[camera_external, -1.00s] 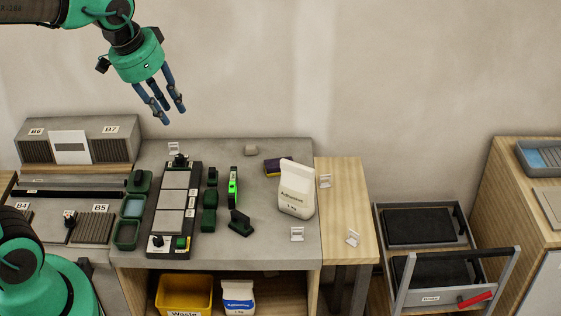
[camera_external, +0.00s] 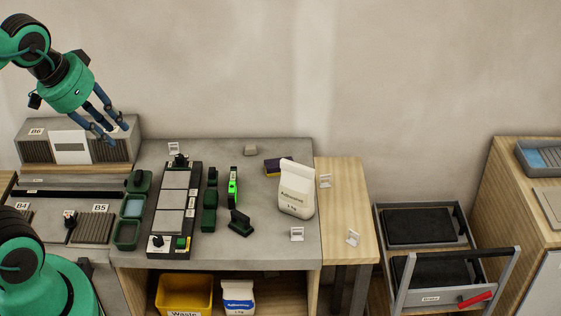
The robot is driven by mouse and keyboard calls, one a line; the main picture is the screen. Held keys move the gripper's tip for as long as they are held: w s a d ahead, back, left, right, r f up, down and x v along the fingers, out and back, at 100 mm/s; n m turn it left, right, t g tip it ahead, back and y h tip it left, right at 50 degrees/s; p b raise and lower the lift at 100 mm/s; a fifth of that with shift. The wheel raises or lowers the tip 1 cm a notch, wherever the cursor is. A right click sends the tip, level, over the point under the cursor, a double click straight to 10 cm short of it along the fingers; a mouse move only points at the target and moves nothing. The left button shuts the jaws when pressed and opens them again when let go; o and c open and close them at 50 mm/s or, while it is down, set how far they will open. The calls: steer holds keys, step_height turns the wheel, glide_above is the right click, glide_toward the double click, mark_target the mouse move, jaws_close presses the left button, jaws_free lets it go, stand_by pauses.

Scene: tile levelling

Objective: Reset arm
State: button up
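My gripper (camera_external: 117,134) is at the upper left, with a green body and blue fingers pointing down and to the right. Its fingers are spread apart with nothing visible between them. In the picture it overlaps the right end of the grey slotted unit (camera_external: 38,150) labelled B6; I cannot tell how far in front of or above it the gripper is. My arm reaches in from the left edge, and my green base shows at the lower left.
The grey worktable (camera_external: 265,240) holds a black tile frame (camera_external: 155,215), green blocks (camera_external: 208,220), a green level (camera_external: 232,187) and a white adhesive bag (camera_external: 296,190). A yellow waste bin (camera_external: 184,296) stands below. A rack (camera_external: 400,285) stands right. The air above the table is clear.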

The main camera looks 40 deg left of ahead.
step_height(320, 180, down, 16)
steer(key=b, duration=1.5)
steer(key=shift+r+b, duration=0.15)
steer(key=shift+b, duration=0.2)
